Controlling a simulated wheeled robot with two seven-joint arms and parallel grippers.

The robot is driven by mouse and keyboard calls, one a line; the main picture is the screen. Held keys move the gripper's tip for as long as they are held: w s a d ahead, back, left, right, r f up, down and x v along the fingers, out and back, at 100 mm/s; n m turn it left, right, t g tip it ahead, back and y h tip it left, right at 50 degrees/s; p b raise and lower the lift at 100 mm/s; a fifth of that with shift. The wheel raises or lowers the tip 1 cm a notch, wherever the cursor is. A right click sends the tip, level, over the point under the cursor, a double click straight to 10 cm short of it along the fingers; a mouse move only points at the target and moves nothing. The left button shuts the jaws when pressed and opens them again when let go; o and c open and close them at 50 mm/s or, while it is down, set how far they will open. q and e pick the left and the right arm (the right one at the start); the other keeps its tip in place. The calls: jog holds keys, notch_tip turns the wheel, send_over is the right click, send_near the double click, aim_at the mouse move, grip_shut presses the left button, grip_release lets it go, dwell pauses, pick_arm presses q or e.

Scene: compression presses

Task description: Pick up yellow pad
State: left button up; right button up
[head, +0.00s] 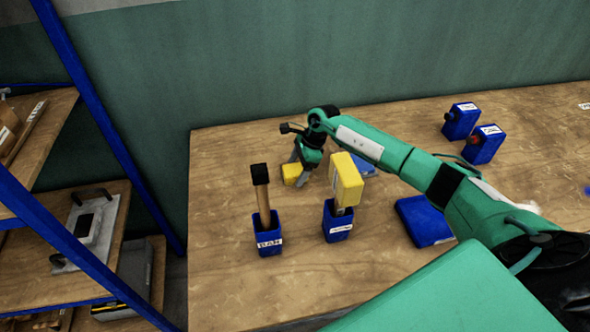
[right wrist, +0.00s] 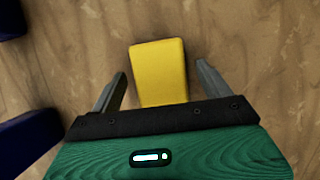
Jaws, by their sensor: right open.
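The yellow pad (head: 292,174) lies on the wooden table near its back left part in the head view. In the right wrist view the yellow pad (right wrist: 160,72) lies between the two fingers, with bare wood showing on either side of it. My right gripper (head: 303,174) points down at the pad. In the right wrist view my right gripper (right wrist: 160,85) is open, its fingers apart from the pad's sides. The near end of the pad is hidden behind the gripper body. My left gripper is not in view.
A blue holder (head: 268,241) with a black-topped wooden handle and another blue holder (head: 337,228) with a yellow block (head: 345,180) stand in front. A blue flat case (head: 424,221) and two blue boxes (head: 461,124) are to the right. A shelf (head: 85,240) stands left. The table's front left is clear.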

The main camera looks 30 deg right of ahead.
aim_at(297, 169)
jog(key=shift+a+f, duration=0.15)
jog(key=shift+f, duration=0.2)
jog(key=c, duration=1)
jog(key=shift+r, duration=0.1)
jog(key=shift+c, duration=0.3)
notch_tip(297, 169, up, 20)
jog(key=b, duration=0.5)
jog(key=o, duration=0.4)
jog(key=shift+c, duration=1.7)
